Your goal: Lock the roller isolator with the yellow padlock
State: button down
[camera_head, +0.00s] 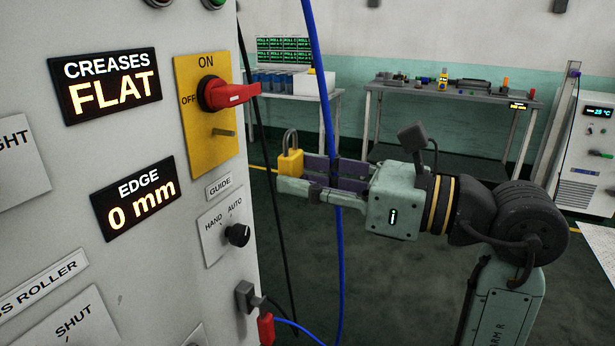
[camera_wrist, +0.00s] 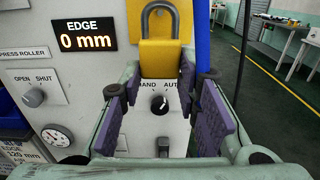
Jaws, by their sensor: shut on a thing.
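The yellow padlock (camera_head: 290,163) is held upright at the tips of my gripper (camera_head: 300,175), its grey shackle on top. The padlock also shows in the wrist view (camera_wrist: 160,58), between the fingertips (camera_wrist: 160,74); the shackle looks closed there, but I cannot tell if it is latched. The roller isolator is a yellow plate (camera_head: 190,72) with a red handle (camera_head: 230,94) and a short peg (camera_head: 225,132) below it. The handle lies level, its grip end to the right; ON is above, OFF to the left. The padlock is right of the plate, apart from it.
The grey cabinet has a GUIDE selector (camera_head: 237,235) below the isolator, and a plug (camera_head: 247,295) lower down. A blue cable (camera_head: 325,90) and a black cable hang beside the cabinet edge. Workbenches (camera_head: 450,95) stand at the back. Open floor lies between.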

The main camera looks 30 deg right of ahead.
jog(key=shift+f, duration=0.1)
jog(key=b, duration=0.1)
send_near(218, 162)
jog(key=shift+x, duration=0.85)
jog(key=shift+w+a+b, duration=0.1)
jog(key=shift+w+b, duration=0.1)
jog(key=shift+b, duration=0.25)
dwell(0.7)
jog(key=shift+x, duration=1.3)
jog(key=shift+f+b, duration=0.1)
jog(key=shift+b, duration=0.5)
jog(key=shift+w+a, duration=0.15)
jog(key=shift+w+a, duration=0.4)
jog(key=shift+w, duration=0.15)
